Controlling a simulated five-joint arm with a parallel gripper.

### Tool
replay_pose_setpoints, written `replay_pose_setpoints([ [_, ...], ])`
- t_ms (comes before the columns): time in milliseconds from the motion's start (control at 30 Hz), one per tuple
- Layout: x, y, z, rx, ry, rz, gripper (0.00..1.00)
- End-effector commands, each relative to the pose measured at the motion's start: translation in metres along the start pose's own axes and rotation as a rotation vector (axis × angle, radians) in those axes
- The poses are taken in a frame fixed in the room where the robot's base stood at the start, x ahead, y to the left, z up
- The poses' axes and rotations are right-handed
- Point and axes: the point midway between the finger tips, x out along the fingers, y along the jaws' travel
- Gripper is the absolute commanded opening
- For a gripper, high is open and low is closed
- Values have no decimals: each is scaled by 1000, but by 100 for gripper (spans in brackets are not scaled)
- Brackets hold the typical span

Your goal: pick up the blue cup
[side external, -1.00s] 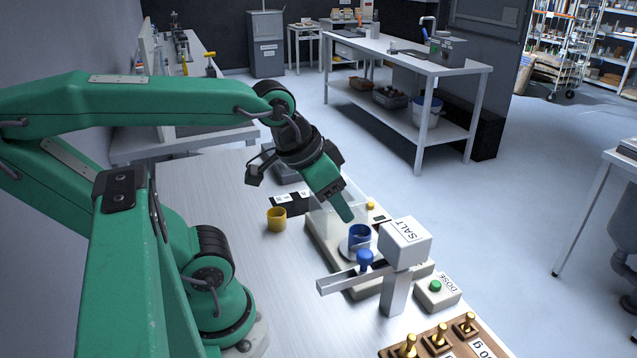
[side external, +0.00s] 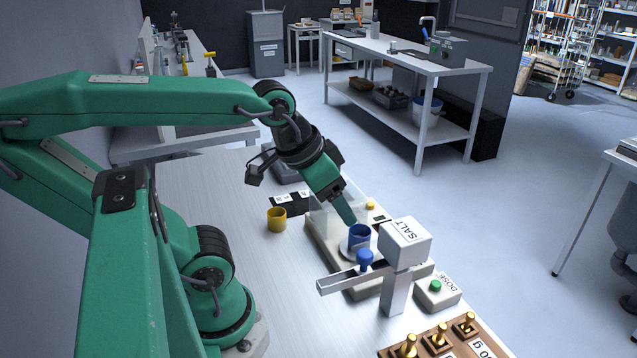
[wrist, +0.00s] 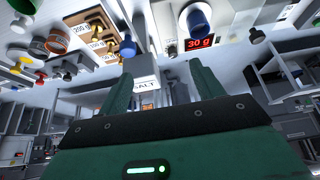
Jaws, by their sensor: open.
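The blue cup (side external: 360,232) stands upright on the white pan (side external: 346,251) of the scale (side external: 316,243). My gripper (side external: 350,220) is open and tilted down, its fingertips just above and at the left rim of the cup in the side view. The far finger is mostly hidden, and I cannot tell whether a finger touches the rim. There the blue cup (wrist: 197,20) shows at the top, beside the red "30 g" display (wrist: 199,43).
The salt hopper (side external: 405,243), with a chute (side external: 340,284) and blue knob (side external: 365,260), stands close in front of the cup. A yellow cup (side external: 277,219) is to the left. A DOSE button box (side external: 437,293) and brass weights (side external: 440,335) are at the front right.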

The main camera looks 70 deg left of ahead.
Motion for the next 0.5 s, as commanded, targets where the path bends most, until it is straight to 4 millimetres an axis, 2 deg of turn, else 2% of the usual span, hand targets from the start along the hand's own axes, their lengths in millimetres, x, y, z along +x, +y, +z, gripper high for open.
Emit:
replay_pose_setpoints([
  [267, 2, -1, -2, 9, -9, -3, 66],
  [500, 14, -10, -14, 66, -68, -14, 66],
])
